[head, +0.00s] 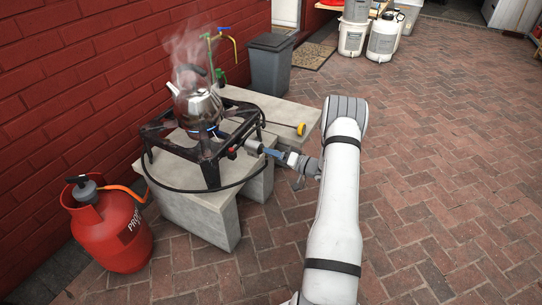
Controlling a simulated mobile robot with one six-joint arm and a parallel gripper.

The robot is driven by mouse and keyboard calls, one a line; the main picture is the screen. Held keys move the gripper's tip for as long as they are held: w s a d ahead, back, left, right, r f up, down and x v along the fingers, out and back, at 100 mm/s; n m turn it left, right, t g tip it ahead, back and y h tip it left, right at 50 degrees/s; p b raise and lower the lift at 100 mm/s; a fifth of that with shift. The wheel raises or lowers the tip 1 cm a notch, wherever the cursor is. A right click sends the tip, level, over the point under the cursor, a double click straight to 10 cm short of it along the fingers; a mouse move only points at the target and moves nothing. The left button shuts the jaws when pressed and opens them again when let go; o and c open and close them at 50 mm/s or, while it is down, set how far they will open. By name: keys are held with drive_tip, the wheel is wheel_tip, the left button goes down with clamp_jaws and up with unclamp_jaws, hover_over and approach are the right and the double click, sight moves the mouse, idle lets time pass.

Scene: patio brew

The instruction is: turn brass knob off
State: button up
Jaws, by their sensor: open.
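My gripper (252,147) reaches in from the right and is open at the right side of the black burner stand (208,150). Its tips are close to a small red-and-dark fitting (232,152) on the stand's edge. I cannot tell if they touch it. The brass knob is not clearly visible; it may be hidden at my gripper's tips. A steaming metal kettle (200,106) sits on the stand, with a bluish glow (220,133) beneath it.
Pale slabs (212,205) carry the stand. A small yellow-ended object (300,129) lies on them. An orange hose (125,189) leaves the red propane cylinder (110,235). A grey bin (270,64) stands behind. Brick paving at right is clear.

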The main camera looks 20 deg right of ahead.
drive_tip(key=shift+w+a, duration=0.15)
drive_tip(key=shift+c, duration=0.2)
drive_tip(key=c, duration=0.9)
drive_tip(key=shift+a, duration=0.2)
drive_tip(key=shift+c, duration=0.2)
drive_tip(key=shift+d, duration=0.15)
